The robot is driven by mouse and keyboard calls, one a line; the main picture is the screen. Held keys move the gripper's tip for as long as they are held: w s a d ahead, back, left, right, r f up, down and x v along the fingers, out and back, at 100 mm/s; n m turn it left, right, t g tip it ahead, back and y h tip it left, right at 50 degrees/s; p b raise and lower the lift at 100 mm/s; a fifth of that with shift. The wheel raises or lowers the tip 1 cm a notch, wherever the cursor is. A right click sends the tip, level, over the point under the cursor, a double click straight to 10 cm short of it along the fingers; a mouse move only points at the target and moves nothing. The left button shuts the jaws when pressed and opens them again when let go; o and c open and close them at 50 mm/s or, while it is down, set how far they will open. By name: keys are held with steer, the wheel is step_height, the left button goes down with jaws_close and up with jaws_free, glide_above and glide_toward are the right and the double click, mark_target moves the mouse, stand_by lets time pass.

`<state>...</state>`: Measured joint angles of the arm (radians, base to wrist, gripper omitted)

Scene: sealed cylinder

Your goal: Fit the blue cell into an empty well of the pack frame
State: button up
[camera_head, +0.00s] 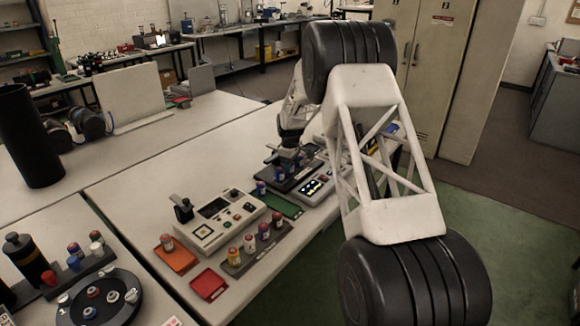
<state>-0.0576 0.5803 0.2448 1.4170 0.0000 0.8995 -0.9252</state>
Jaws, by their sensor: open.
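My gripper (286,155) hangs from my arm near the far right of the long white table, small and partly hidden in this view. It is open, with its fingers just above a dark block (282,186) that looks like the pack frame. A cell with blue on it (261,188) stands upright at the block's near left edge. I cannot tell whether it sits in a well. Small blue and reddish parts show around the fingertips, too small to tell apart. The wells are not clear from here. My arm hides part of the table to the right.
A device with lit indicators (316,187) stands right of the dark block, a green tray (286,208) in front. A grey tester (219,222), a rack of several cells (238,265), an orange tray (176,259) and a red tray (208,285) lie nearer. A round carousel (68,310) is lower left.

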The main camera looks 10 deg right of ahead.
step_height(320, 180, up, 12)
stand_by(0.6)
stand_by(0.5)
steer(key=shift+r, duration=0.1)
steer(key=s+d+r+m, duration=0.1)
steer(key=s+r+m, duration=0.1)
steer(key=s+r, duration=0.65)
steer(key=s+d+r+m+t, duration=0.15)
steer(key=s+r, duration=0.25)
steer(key=s, duration=1)
steer(key=s+d+r+m, duration=0.2)
steer(key=s+r, duration=0.5)
steer(key=s, duration=0.4)
steer(key=s+f+m, duration=0.2)
steer(key=s+m, duration=0.1)
steer(key=s, duration=1.4)
steer(key=s+d+f+m+t, duration=0.1)
steer(key=s+f+m, duration=0.2)
steer(key=s, duration=1.5)
steer(key=shift+s+d, duration=0.2)
steer(key=shift+d, duration=0.1)
